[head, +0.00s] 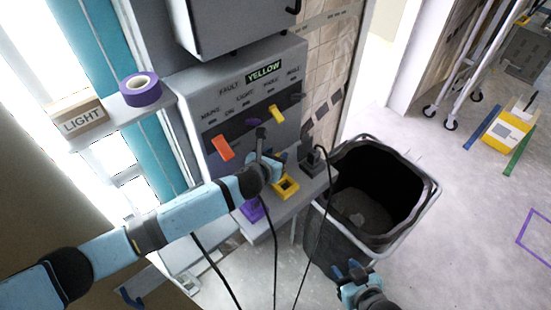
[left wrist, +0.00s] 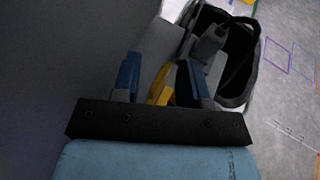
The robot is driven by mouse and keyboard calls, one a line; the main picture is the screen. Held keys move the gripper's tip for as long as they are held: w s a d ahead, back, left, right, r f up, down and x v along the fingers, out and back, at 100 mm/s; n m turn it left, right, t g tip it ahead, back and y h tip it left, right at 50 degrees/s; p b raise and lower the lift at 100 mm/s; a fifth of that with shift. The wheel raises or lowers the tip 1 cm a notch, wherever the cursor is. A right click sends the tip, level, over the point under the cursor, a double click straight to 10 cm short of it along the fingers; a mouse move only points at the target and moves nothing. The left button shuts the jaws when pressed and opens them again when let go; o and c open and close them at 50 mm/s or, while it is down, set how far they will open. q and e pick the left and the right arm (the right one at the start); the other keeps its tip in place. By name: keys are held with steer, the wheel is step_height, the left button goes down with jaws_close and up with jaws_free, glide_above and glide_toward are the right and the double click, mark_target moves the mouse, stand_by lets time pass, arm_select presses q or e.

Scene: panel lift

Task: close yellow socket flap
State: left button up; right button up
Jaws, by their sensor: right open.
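The yellow socket (head: 287,188) sits on the grey ledge under the panel, with a dark opening showing in its square frame. I cannot clearly make out its flap in the head view. My left gripper (head: 274,163) is just above and behind this socket, close to the panel face. In the left wrist view, my left gripper's two blue fingers (left wrist: 163,80) stand apart, and a yellow part (left wrist: 159,86) shows between them. I cannot tell whether it is the flap or the socket frame. My right gripper (head: 354,270) is open and empty, low in front of the dark bin.
The grey panel (head: 235,92) carries orange (head: 221,148), yellow (head: 277,114) and dark levers. A purple socket (head: 252,210) and a black plug with its cable (head: 313,160) flank the yellow socket. A dark bin (head: 345,242) stands right of the ledge.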

arm_select(q)
steer(key=shift+w, duration=0.1)
jaws_close()
stand_by(0.4)
steer(key=shift+s+d+f+m+t+y, duration=0.1)
steer(key=shift+s+d+m+t+y, duration=0.05)
steer(key=shift+s+d+m+t, duration=0.3)
steer(key=shift+s+d+m+t+y, duration=0.15)
steer(key=shift+s+d+m+t, duration=0.05)
steer(key=shift+s+m+t, duration=0.3)
steer(key=shift+s+d+f+m+t+b, duration=0.25)
steer(key=shift+s+d+m+t+b, duration=0.2)
steer(key=shift+s+m+t, duration=0.25)
steer(key=shift+s+d+f+m+t+b, duration=0.2)
steer(key=shift+s+d+m+t+b, duration=0.2)
steer(key=shift+m, duration=0.35)
